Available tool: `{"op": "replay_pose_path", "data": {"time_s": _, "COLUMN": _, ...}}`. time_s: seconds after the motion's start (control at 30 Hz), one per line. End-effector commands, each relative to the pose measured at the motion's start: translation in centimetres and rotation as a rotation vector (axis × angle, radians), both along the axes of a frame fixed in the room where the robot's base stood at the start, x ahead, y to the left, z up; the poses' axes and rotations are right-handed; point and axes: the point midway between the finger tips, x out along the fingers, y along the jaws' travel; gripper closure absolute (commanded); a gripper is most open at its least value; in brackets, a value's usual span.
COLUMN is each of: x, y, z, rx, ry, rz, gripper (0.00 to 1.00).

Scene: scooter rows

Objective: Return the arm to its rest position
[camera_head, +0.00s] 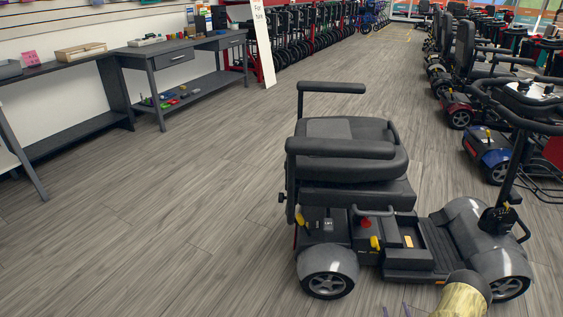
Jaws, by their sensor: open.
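My arm shows only as a gold, rounded link with a dark end (465,297) at the bottom edge, right of the middle. It overlaps the lower front part of the grey and black mobility scooter (352,200) in the picture. I cannot tell whether it touches the scooter. My gripper is not clearly seen. Two thin purple slivers show at the bottom edge left of the link, too small to identify.
The scooter stands close in front of me. More scooters (490,150) line the right side. A dark workbench (178,70) with small items stands at the back left, beside a leaning white sign (263,45). The wooden floor (160,230) at left is clear.

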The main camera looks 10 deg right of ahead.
Motion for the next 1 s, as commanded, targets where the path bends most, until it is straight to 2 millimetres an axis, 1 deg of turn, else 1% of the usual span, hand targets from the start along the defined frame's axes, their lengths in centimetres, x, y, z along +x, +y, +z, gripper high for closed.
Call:
{"op": "replay_pose_path", "data": {"time_s": 0.27, "x": 2.9, "y": -0.2, "z": 2.2, "rx": 0.006, "ry": 0.097, "rz": 0.035, "gripper": 0.51}}
{"op": "replay_pose_path", "data": {"time_s": 0.37, "x": 4.4, "y": 0.0, "z": 3.3, "rx": 0.011, "ry": 0.144, "rz": 0.054, "gripper": 0.51}}
{"op": "replay_pose_path", "data": {"time_s": 0.47, "x": 6.2, "y": 0.6, "z": 4.9, "rx": 0.016, "ry": 0.206, "rz": 0.075, "gripper": 0.51}}
{"op": "replay_pose_path", "data": {"time_s": 0.6, "x": 8.9, "y": 1.8, "z": 8.1, "rx": 0.031, "ry": 0.318, "rz": 0.094, "gripper": 0.51}}
{"op": "replay_pose_path", "data": {"time_s": 0.7, "x": 10.3, "y": 2.9, "z": 10.5, "rx": 0.049, "ry": 0.399, "rz": 0.093, "gripper": 0.51}}
{"op": "replay_pose_path", "data": {"time_s": 0.83, "x": 11.4, "y": 4.6, "z": 13.8, "rx": 0.075, "ry": 0.499, "rz": 0.083, "gripper": 0.51}}
{"op": "replay_pose_path", "data": {"time_s": 1.0, "x": 11.8, "y": 7.4, "z": 18.4, "rx": 0.118, "ry": 0.621, "rz": 0.055, "gripper": 0.51}}
